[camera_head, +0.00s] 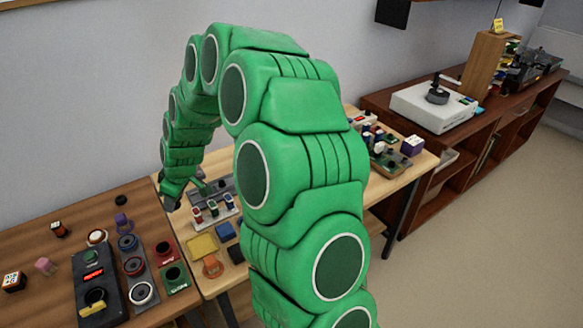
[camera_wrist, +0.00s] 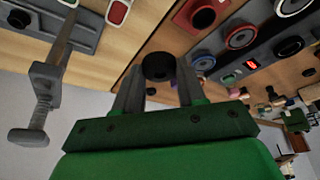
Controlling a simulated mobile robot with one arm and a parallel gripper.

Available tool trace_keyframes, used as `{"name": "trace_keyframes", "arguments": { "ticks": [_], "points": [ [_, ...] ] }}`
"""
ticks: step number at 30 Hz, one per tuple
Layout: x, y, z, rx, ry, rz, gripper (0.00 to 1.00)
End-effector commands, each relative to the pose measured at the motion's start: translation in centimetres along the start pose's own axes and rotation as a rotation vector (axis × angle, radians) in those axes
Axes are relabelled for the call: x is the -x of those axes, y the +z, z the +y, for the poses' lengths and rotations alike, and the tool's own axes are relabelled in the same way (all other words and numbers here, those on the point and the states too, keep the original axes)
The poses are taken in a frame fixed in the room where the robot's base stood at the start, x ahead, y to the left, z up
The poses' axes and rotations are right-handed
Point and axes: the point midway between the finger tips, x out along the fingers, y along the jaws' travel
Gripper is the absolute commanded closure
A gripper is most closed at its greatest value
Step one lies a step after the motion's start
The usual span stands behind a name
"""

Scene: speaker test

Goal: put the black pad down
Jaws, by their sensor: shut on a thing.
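My gripper (camera_wrist: 158,78) is shut on the black pad (camera_wrist: 158,66), a short dark round piece between the two grey fingertips in the wrist view. The wooden tabletop shows behind it, and I cannot tell whether the pad touches it. In the head view my gripper (camera_head: 171,192) is low at the end of my green arm, above the seam between the darker left table (camera_head: 50,232) and the lighter table. There the pad is too small and dark to make out clearly.
Left of my gripper in the head view are a black panel (camera_head: 94,285) and several round buttons. Yellow (camera_head: 202,246) and blue pads lie in front. A grey clamp (camera_wrist: 45,90) is near in the wrist view.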

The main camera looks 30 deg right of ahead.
Motion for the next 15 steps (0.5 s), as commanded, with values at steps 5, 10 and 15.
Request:
{"name": "trace_keyframes", "arguments": {
  "ticks": [5, 10, 15],
  "points": [
    [1.4, 3.2, 4.6, -0.142, 0.060, 0.001, 0.89],
    [2.7, 6.4, 8.5, -0.275, 0.114, 0.000, 0.89],
    [4.3, 9.9, 12.1, -0.407, 0.169, -0.002, 0.89]
  ]
}}
